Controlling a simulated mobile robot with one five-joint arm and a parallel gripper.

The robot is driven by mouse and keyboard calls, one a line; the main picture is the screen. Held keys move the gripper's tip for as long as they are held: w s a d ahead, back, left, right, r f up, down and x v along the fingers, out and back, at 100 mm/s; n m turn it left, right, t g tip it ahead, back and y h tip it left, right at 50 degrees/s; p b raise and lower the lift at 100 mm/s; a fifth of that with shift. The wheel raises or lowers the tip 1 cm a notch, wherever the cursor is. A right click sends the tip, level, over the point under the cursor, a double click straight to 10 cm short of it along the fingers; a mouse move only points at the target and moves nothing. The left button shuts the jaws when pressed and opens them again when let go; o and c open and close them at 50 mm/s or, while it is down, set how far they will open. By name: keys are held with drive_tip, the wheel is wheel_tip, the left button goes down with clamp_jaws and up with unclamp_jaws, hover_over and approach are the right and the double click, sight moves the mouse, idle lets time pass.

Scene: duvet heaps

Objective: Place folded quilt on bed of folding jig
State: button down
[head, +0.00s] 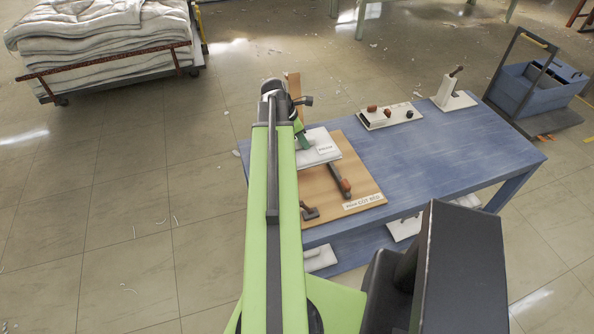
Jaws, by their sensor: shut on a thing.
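The folded quilt (322,153) is a small flat white slab with a printed label, in the head view just right of my green arm. My gripper (303,143) is shut on its left part; the fingertips are mostly hidden by my arm. The folding jig (365,186) is a tan wooden board with a label at its front edge, a dark-handled clamp and a brown upright at the back. The quilt is over the rear part of the jig; I cannot tell whether it touches the bed. My arm covers the jig's left side.
The jig lies on a blue table (440,150). Behind it are a white panel with knobs (389,115) and a white stand with a lever (453,98). A blue cart (540,88) stands right, and a trolley of stacked quilts (105,50) upper left. The left floor is mostly clear.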

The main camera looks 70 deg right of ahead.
sight(324, 127)
drive_tip(key=s+d+f+b, duration=0.1)
drive_tip(key=d+f, duration=0.1)
drive_tip(key=d, duration=0.2)
drive_tip(key=s+d+f+b, duration=0.2)
drive_tip(key=d, duration=0.3)
drive_tip(key=s+d+f+b, duration=0.1)
drive_tip(key=d+f+b, duration=0.1)
drive_tip(key=d, duration=0.3)
drive_tip(key=shift+s, duration=0.4)
drive_tip(key=w+a+f+b, duration=0.2)
drive_tip(key=w+f+b, duration=0.1)
drive_tip(key=w+a+f+b, duration=0.2)
drive_tip(key=w+f+b, duration=0.1)
drive_tip(key=f+b, duration=0.1)
drive_tip(key=w+a+f+b, duration=0.3)
drive_tip(key=f+b, duration=0.1)
drive_tip(key=shift+w+f, duration=0.15)
drive_tip(key=shift+r, duration=0.25)
drive_tip(key=shift+f, duration=0.2)
drive_tip(key=c, duration=1.3)
unclamp_jaws()
drive_tip(key=shift+o, duration=0.2)
